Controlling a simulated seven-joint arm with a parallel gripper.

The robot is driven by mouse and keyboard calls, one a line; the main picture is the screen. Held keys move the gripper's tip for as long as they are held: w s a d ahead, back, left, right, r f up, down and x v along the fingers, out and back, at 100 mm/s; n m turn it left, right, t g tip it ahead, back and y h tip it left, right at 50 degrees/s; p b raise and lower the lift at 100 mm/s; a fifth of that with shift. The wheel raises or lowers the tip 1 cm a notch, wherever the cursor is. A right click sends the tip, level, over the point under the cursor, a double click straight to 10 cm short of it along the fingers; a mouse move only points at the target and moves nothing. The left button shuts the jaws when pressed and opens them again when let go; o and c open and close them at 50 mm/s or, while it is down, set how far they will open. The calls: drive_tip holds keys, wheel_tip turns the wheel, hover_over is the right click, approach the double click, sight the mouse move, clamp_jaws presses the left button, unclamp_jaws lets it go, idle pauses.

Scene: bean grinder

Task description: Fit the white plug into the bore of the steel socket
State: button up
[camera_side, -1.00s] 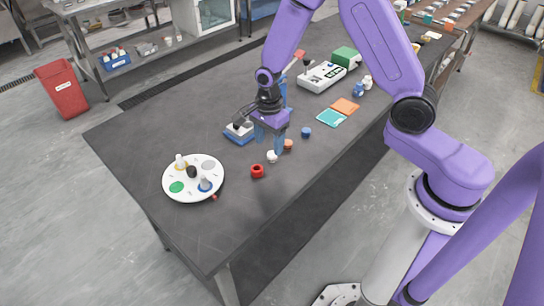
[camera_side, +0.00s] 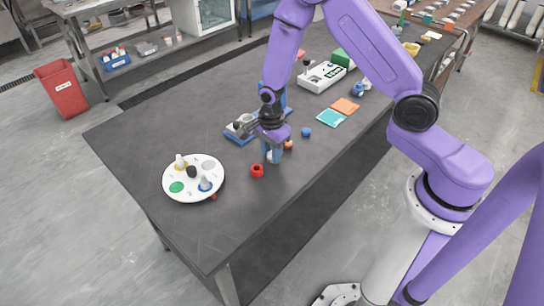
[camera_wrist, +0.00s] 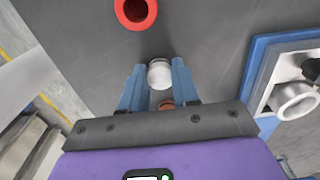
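The white plug (camera_wrist: 160,74) stands between the blue fingertips of my gripper (camera_wrist: 158,82) in the wrist view, with a finger against each side. In the side view, my gripper (camera_side: 272,156) is low at the table and its fingers are close together, mostly hiding the plug. I cannot tell whether the plug is clear of the table. The steel socket (camera_wrist: 293,98), a round metal ring with an open bore, sits on a blue-edged base to the right in the wrist view. In the side view that fixture (camera_side: 240,130) lies left of my gripper.
A red ring (camera_wrist: 136,10) lies close to the plug. A brown piece (camera_wrist: 166,104) is right beside it, between my fingers' bases. A blue piece (camera_side: 307,132) and a white round tray (camera_side: 180,166) with several pieces stand on the table (camera_side: 225,215). The front table area is clear.

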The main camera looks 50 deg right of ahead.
drive_tip(key=shift+c, duration=0.5)
drive_tip(key=shift+r, duration=0.15)
drive_tip(key=shift+r, duration=0.5)
wheel_tip(320, 180, up, 2)
drive_tip(key=shift+r, duration=0.15)
drive_tip(key=s+d+r, duration=0.1)
drive_tip(key=s+r, duration=0.8)
drive_tip(key=s, duration=0.4)
drive_tip(key=shift+s+d+r, duration=0.2)
drive_tip(key=shift+s+d, duration=0.1)
drive_tip(key=shift+s, duration=0.1)
